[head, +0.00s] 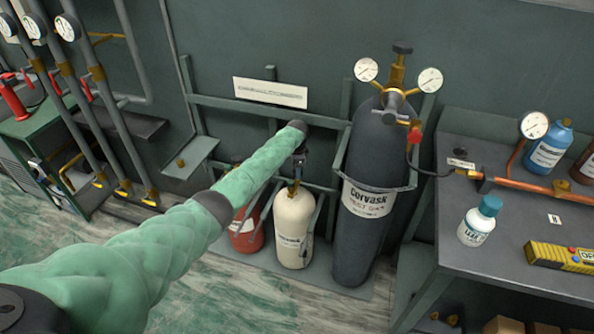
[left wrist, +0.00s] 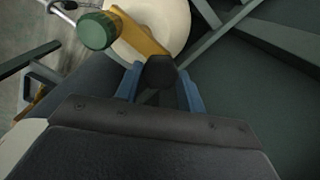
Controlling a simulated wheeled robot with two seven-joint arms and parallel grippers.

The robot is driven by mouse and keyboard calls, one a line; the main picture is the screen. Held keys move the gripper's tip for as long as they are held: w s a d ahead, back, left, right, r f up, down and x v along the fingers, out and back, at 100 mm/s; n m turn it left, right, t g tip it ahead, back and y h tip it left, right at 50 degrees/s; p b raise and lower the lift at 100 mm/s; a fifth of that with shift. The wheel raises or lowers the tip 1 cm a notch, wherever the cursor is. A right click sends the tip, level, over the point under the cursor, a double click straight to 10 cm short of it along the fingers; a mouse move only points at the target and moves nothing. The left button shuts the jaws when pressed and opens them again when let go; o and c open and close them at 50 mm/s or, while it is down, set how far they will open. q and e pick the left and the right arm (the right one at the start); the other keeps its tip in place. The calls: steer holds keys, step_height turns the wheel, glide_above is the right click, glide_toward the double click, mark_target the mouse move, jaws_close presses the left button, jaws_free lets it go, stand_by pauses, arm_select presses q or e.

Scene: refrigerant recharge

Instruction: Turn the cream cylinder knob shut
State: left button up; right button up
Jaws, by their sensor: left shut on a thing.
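The cream cylinder (head: 292,228) stands upright in the rack between a red cylinder and a large dark grey one. My left gripper (head: 299,163) is over its top, and my arm hides part of the valve in the head view. In the left wrist view, the blue fingers of my left gripper (left wrist: 160,88) are shut on the dark knob (left wrist: 160,71) at the end of a brass valve body (left wrist: 138,35). The cream cylinder's rounded top (left wrist: 155,22) shows behind it. How far the knob is turned cannot be told. My right gripper is not in view.
The dark grey cylinder (head: 367,190) with gauges stands close on the right, the red cylinder (head: 247,232) on the left. A green cap (left wrist: 97,30) sits on the valve beside my fingers. A workbench (head: 500,262) with bottles and copper pipe is at the right.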

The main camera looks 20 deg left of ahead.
arm_select(q)
steer(key=m, duration=0.4)
steer(key=shift+b, duration=0.35)
steer(key=shift+m+b, duration=0.3)
steer(key=shift+m, duration=1.6)
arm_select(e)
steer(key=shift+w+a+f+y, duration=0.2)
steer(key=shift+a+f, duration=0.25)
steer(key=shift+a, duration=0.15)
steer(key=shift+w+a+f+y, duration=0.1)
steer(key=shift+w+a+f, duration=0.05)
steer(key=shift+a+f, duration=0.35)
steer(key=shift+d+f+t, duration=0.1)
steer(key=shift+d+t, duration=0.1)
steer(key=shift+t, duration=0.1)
arm_select(q)
steer(key=o, duration=1)
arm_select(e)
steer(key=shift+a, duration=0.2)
